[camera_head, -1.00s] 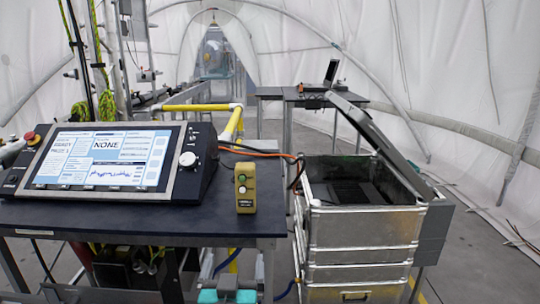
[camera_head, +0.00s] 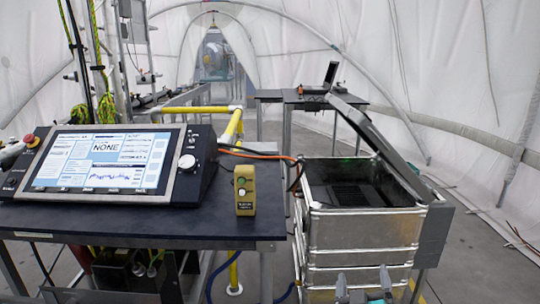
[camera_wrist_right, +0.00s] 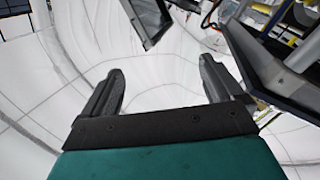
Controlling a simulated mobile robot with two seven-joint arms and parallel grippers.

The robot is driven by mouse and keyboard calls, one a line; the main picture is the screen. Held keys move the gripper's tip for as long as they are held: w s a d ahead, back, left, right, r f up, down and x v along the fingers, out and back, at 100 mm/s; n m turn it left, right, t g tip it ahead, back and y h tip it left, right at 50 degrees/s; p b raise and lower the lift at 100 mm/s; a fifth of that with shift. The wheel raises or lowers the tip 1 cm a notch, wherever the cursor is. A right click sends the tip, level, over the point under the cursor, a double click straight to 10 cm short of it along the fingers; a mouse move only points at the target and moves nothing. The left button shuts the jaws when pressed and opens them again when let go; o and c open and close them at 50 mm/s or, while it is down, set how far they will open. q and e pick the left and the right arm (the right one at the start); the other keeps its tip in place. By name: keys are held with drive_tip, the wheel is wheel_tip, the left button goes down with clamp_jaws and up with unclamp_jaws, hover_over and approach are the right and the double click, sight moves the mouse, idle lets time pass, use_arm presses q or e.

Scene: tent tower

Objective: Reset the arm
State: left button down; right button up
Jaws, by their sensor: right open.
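My right gripper (camera_head: 363,284) shows at the bottom edge of the head view, in front of the metal case. Its two grey fingers point up and stand apart. In the right wrist view the right gripper (camera_wrist_right: 158,80) is open, with nothing between its fingers. White tent fabric fills much of the background there. My left gripper is not in view.
A metal case (camera_head: 362,232) with its lid raised stands at the right. A control console (camera_head: 100,160) and a small yellow button box (camera_head: 245,190) stand on the dark table (camera_head: 130,222) at the left. A laptop (camera_head: 331,73) stands farther back.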

drive_tip(key=d+h, duration=0.1)
drive_tip(key=d, duration=0.4)
drive_tip(key=s+a+f+n+g+y, duration=0.1)
drive_tip(key=s+a+f+n+y, duration=0.15)
drive_tip(key=s+a+y, duration=0.35)
drive_tip(key=s+a+f+n+g+y, duration=0.1)
drive_tip(key=s+a+f+n+y, duration=0.15)
drive_tip(key=s+y, duration=0.5)
drive_tip(key=s+d+f+g+h, duration=0.6)
drive_tip(key=s+d+f, duration=0.3)
drive_tip(key=s+d, duration=0.3)
drive_tip(key=a+m, duration=0.5)
drive_tip(key=a, duration=0.6)
drive_tip(key=shift+s+a+r+t, duration=0.15)
drive_tip(key=shift+s+a+t, duration=0.15)
drive_tip(key=shift+a, duration=0.1)
drive_tip(key=shift+c, duration=0.3)
